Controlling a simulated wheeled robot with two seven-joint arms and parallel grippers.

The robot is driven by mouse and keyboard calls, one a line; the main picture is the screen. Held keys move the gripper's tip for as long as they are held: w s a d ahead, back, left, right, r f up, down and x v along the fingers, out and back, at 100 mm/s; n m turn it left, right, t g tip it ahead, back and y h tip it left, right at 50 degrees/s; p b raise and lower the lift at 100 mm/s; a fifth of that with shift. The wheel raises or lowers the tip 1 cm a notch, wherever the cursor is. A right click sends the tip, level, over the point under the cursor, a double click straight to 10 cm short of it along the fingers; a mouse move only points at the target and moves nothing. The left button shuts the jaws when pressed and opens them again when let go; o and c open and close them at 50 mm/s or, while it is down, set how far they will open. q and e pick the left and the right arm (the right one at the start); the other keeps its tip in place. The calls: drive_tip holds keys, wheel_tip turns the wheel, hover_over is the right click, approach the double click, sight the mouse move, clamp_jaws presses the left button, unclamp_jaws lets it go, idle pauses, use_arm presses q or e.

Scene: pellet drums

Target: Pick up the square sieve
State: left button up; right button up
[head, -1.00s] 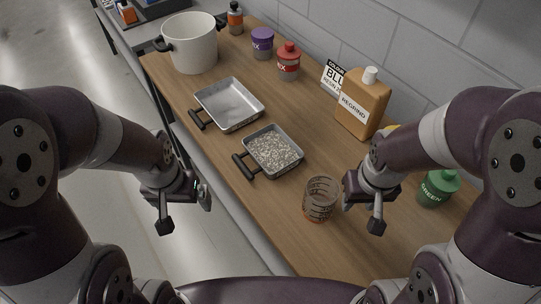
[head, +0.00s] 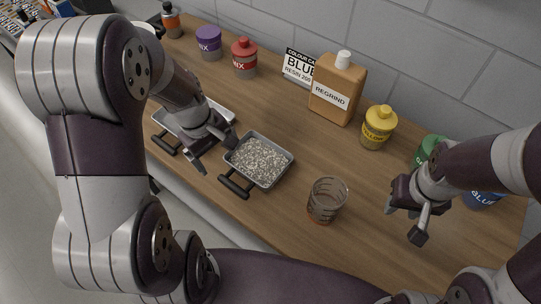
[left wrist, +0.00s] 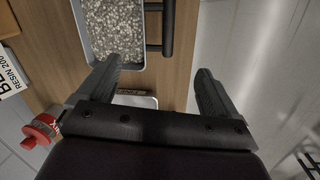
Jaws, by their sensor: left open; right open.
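Two square metal pans with black side handles lie on the bench; I cannot tell from a mesh which is the square sieve. One pan (head: 286,171) holds grey-white pellets. It also shows at the top of the left wrist view (left wrist: 84,38). The other, empty-looking pan (head: 172,125) is partly hidden by my left arm; a pale rim (left wrist: 150,101) shows between the fingers in the left wrist view. My left gripper (head: 217,152) is open and empty, above the bench between the two pans. My right gripper (head: 404,220) is open and empty, right of the clear beaker.
A clear beaker (head: 326,201) stands right of the pellet pan. Behind are purple (head: 208,43), red (head: 244,58) and yellow (head: 378,127) bottles, a REGRIND jug (head: 338,88) and a sign (head: 298,68). A green bottle (head: 430,150) is partly hidden by my right arm.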

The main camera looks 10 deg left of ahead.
use_arm(q)
drive_tip(key=shift+n, duration=0.4)
drive_tip(key=d+f, duration=0.1)
drive_tip(key=f, duration=0.3)
drive_tip(key=d+f, duration=0.1)
drive_tip(key=f, duration=0.3)
drive_tip(key=w+d+f, duration=0.1)
drive_tip(key=f, duration=0.3)
drive_tip(key=shift+f+b, duration=0.1)
drive_tip(key=shift+b, duration=0.25)
drive_tip(key=shift+a, duration=0.1)
clamp_jaws()
